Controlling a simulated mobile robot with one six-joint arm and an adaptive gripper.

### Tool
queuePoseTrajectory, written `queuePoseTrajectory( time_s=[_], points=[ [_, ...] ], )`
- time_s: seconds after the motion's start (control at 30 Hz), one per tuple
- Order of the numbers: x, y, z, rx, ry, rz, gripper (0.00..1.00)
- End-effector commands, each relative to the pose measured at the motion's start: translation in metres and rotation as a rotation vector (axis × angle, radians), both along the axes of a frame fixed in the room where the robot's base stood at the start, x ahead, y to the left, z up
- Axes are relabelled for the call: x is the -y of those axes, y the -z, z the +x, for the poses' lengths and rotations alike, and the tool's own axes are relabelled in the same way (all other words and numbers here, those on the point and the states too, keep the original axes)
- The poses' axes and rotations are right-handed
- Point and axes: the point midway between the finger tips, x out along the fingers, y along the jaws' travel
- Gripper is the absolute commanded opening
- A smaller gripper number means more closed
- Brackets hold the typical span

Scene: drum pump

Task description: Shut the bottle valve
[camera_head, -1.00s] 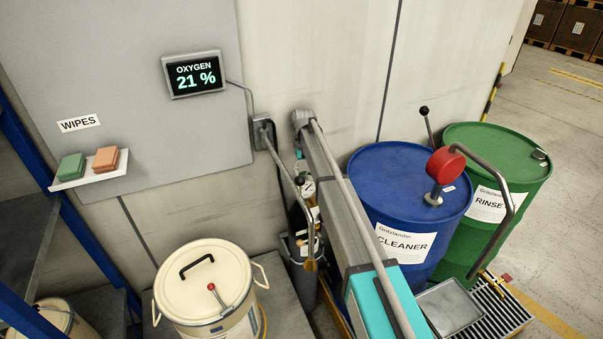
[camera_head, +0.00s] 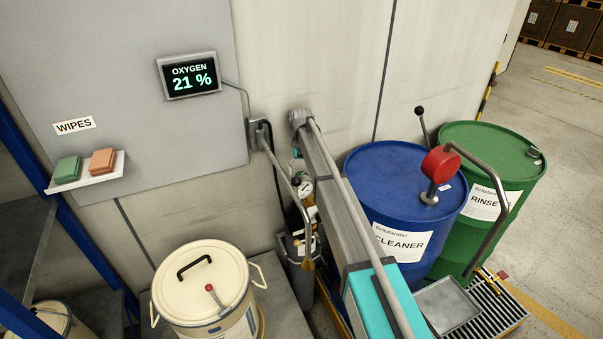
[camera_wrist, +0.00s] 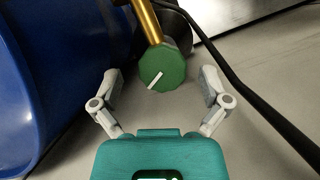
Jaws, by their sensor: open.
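In the wrist view, a round green valve knob (camera_wrist: 163,66) with a white pointer line sits on the end of a brass stem (camera_wrist: 147,20). The pointer slants from lower left to upper right. My gripper (camera_wrist: 160,82) is open, with one grey finger on each side of the knob and clear gaps to both. In the head view, the dark bottle (camera_head: 303,275) stands against the wall behind my arm, with a round gauge (camera_head: 303,187) near its top. The green knob and my fingers cannot be made out there.
The blue cleaner drum (camera_head: 397,160) stands close right of the bottle and fills the wrist view's left side. A dark hose or rod (camera_wrist: 250,95) crosses the wrist view's right side. The green rinse drum (camera_head: 485,145) and cream lidded drum (camera_head: 200,285) stand nearby. The oxygen display (camera_head: 190,75) reads 21 %.

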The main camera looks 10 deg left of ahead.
Motion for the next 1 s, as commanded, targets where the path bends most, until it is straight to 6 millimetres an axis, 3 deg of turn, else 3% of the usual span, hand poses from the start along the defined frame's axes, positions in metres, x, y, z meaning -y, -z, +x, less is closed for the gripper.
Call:
queuePoseTrajectory(
  time_s=[0.27,1.0],
  points=[
    [0.012,-0.025,0.001,0.047,0.253,0.001,0.96],
    [0.050,-0.115,0.012,0.023,1.340,0.015,0.96]
  ],
)
